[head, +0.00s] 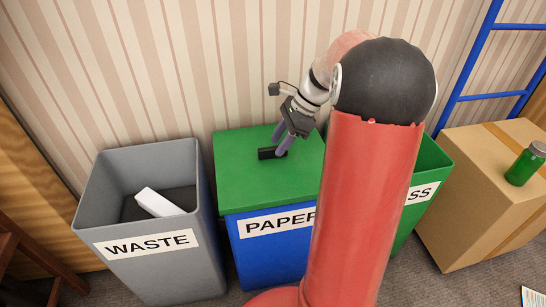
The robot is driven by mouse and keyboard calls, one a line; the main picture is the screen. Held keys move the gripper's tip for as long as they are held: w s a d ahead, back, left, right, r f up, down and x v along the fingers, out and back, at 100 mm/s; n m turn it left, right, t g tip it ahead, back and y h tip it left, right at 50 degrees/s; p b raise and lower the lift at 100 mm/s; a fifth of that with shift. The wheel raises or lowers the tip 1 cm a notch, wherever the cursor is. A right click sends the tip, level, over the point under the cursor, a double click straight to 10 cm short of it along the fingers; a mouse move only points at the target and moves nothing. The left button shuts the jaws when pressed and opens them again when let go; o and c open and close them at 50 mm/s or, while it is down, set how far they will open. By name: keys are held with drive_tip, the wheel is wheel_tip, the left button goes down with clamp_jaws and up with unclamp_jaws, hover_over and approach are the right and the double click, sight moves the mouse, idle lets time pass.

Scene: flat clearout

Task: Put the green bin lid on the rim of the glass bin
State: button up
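The green lid (245,185) lies flat on top of the blue bin (260,254) marked PAPER. A black handle (267,153) stands up from the lid's top. My gripper (281,142) is at the right end of this handle, its two grey-purple fingers pointing down. One finger shows on the near side and one on the far side; whether they press on the handle cannot be told. The green glass bin (427,166), its label showing only "SS", stands right of the blue bin. My red arm hides its left part and most of its opening.
A grey bin (150,262) marked WASTE stands open at the left with a white block (158,203) inside. A cardboard box (484,187) bearing a green jar (525,164) stands at the right. A blue ladder (480,50) leans behind, near the striped wall.

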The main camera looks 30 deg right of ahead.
sight(273, 155)
drive_tip(key=x, duration=0.2)
drive_tip(key=shift+a+f, duration=0.1)
drive_tip(key=shift+f, duration=0.15)
clamp_jaws()
drive_tip(key=shift+r, duration=0.15)
